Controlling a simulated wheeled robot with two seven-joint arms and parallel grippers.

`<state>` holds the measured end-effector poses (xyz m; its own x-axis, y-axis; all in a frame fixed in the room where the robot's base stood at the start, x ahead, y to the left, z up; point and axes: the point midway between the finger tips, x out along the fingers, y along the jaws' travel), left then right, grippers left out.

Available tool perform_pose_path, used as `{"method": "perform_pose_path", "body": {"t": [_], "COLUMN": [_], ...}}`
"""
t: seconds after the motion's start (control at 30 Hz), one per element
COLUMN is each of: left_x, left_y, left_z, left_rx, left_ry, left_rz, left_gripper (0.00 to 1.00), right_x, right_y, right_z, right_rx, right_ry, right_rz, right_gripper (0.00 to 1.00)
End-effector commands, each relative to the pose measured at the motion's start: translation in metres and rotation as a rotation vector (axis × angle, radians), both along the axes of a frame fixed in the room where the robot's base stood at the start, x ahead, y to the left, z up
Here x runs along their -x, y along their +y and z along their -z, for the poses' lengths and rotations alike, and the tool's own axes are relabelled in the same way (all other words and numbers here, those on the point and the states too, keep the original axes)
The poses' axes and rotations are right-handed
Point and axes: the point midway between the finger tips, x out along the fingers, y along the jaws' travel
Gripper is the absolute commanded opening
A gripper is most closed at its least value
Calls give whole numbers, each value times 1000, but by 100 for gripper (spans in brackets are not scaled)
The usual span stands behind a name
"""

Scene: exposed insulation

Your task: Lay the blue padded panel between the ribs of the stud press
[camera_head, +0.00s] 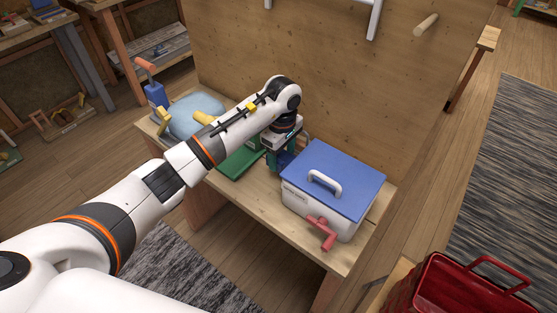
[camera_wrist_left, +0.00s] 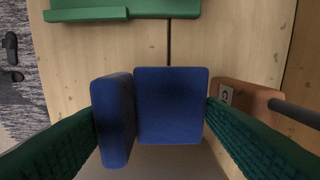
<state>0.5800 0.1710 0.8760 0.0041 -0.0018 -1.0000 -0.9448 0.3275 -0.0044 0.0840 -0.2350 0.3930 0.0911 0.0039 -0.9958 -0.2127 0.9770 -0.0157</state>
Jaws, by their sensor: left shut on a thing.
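My left gripper (camera_head: 280,157) is over the bench, between a green piece and a white box. In the left wrist view the blue padded panel (camera_wrist_left: 172,105) lies between the dark green fingers (camera_wrist_left: 155,130), which are shut on it. A narrower blue slab (camera_wrist_left: 113,118) stands beside it at the left; I cannot tell whether the two are joined. In the head view the gripper mostly hides the blue panel (camera_head: 287,159). The green piece (camera_head: 242,161) has a raised strip and also shows in the wrist view (camera_wrist_left: 120,8). I cannot tell whether it is the stud press.
The white box (camera_head: 306,202) with a blue lid (camera_head: 340,178) and red crank (camera_head: 322,233) stands right of the gripper. A brown block with a grey rod (camera_wrist_left: 250,98) is close to the right finger. A pale blue bundle (camera_head: 192,114) lies at left; a wooden wall (camera_head: 330,85) rises behind.

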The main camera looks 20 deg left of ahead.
Motion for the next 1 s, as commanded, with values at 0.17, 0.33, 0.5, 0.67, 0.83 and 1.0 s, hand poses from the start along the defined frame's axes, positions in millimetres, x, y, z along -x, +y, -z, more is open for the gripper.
{"method": "perform_pose_path", "body": {"t": [0.17,0.33,0.5,0.67,0.83,1.0], "left_x": [1,1,0,0,0,0], "left_y": [-1,-1,0,0,0,0], "left_z": [16,38,39,43,42,42], "left_rx": [1,2,1,0,0,1], "left_ry": [3,1,-2,-2,-2,-2], "left_rz": [0,2,3,3,2,2], "left_gripper": [42,42,42,42,73,73], "right_x": [0,0,0,0,0,0], "right_y": [0,0,0,0,0,0], "right_z": [-3,-6,-6,-2,-2,-3], "right_rx": [0,0,0,0,0,0], "right_ry": [0,0,0,0,0,0], "right_rz": [0,0,0,0,0,0], "right_gripper": [36,36,36,36,36,36]}}
